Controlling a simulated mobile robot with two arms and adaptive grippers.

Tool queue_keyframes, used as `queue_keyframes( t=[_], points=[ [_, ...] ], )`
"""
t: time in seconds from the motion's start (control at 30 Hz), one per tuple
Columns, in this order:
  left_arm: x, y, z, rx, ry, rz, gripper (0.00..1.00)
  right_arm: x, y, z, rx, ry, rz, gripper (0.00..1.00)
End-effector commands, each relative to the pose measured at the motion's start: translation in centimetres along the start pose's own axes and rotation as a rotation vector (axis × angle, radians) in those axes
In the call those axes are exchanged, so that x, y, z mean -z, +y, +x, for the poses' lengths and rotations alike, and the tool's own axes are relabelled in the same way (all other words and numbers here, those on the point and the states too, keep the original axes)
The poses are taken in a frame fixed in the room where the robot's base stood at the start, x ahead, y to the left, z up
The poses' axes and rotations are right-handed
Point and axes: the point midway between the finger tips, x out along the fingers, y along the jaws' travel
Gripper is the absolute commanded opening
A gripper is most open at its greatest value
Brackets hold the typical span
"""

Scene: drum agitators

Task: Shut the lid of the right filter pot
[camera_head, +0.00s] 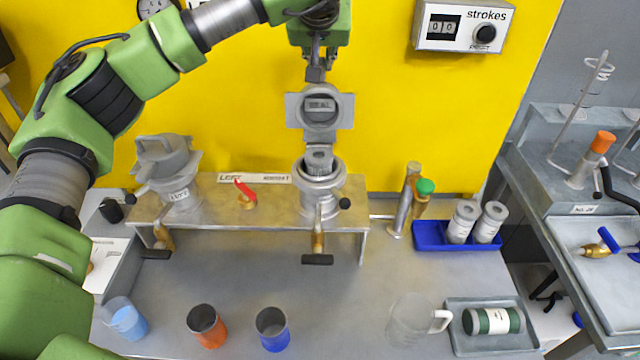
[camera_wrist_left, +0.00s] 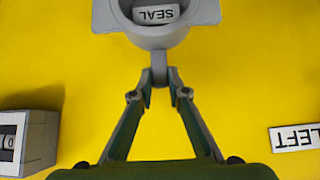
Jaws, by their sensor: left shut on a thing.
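The right filter pot (camera_head: 320,197) stands on the right end of the metal stand, its mouth open. Its grey lid (camera_head: 344,108) stands upright above and behind the mouth, its underside marked SEAL facing the head camera. A grey piece (camera_head: 319,157) shows in the pot mouth; I cannot tell if it is a hinge or contents. My left gripper (camera_head: 315,72) comes from above and is shut on the small tab at the lid's upper edge. The left wrist view shows the fingertips (camera_wrist_left: 159,88) pinching this tab below the lid (camera_wrist_left: 205,12). My right gripper is not in view.
The left filter pot (camera_head: 182,200) and a red-handled valve (camera_head: 245,192) share the stand (camera_head: 275,215). Cups and a clear jug (camera_head: 405,322) stand in front. A blue tray (camera_head: 428,237) holds canisters at right. The yellow wall is close behind the lid.

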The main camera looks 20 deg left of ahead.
Motion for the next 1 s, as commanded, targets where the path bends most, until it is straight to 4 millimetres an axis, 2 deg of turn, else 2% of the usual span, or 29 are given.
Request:
queue_keyframes(
  t=[0.17,0.6,1.0],
  points=[
    [-0.2,0.0,-0.2,-0.001,0.001,0.0,0.08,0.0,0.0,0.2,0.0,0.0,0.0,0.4],
    [-2.8,0.0,-3.5,-0.001,-0.001,0.001,0.08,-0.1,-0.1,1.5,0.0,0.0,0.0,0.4],
    [-3.1,0.0,-3.8,-0.001,0.0,0.001,0.08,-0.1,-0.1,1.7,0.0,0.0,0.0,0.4]
  ],
)
